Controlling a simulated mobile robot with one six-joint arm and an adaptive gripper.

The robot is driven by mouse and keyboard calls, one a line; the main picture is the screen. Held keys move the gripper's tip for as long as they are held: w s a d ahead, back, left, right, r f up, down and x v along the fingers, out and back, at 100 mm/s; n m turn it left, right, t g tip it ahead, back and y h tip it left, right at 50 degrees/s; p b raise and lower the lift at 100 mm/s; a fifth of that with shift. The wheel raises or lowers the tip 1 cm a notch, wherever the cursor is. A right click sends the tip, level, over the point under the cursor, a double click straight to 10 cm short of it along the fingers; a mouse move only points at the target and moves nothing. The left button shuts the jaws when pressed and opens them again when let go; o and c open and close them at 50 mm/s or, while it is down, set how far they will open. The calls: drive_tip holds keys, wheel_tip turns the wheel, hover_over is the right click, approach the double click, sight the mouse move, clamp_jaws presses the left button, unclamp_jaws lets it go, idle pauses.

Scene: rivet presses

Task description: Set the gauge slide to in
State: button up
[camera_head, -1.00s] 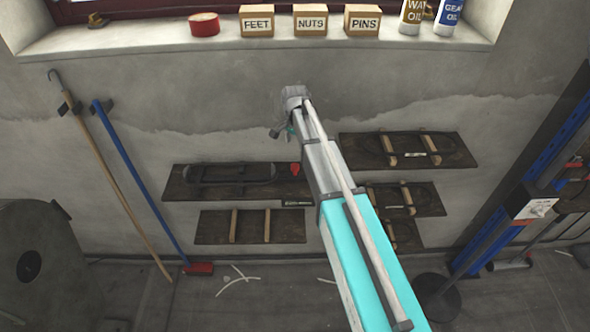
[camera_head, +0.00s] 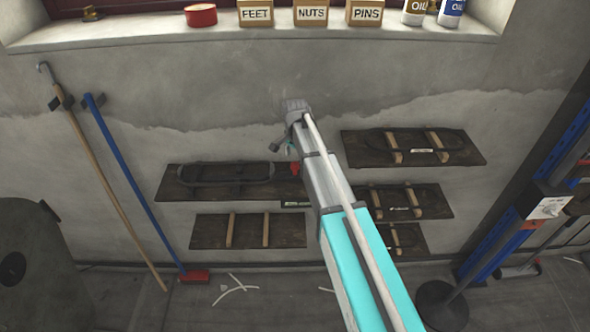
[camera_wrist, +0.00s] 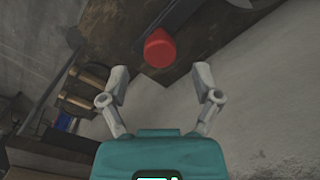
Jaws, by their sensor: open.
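A red knob (camera_wrist: 160,48) sits on a dark board at the end of a dark bar. I cannot tell for sure whether it is the gauge slide's handle. In the head view the knob (camera_head: 296,168) is at the right end of the upper left board (camera_head: 175,190), partly hidden by my arm. My gripper (camera_wrist: 160,75) is open and empty. The knob shows just beyond the gap between its fingertips, with no contact visible. In the head view my gripper (camera_head: 284,147) is small and just above and left of the knob.
Other dark boards with wooden pegs (camera_head: 247,231) hang on the grey wall, one at upper right (camera_head: 360,150). A blue-handled broom (camera_head: 135,185) leans at left. A blue upright (camera_head: 500,235) stands at right. Labelled boxes (camera_head: 310,13) are on the sill.

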sight(295, 164)
drive_tip(key=shift+f+b, duration=1.65)
drive_tip(key=shift+f, duration=0.3)
clamp_jaws()
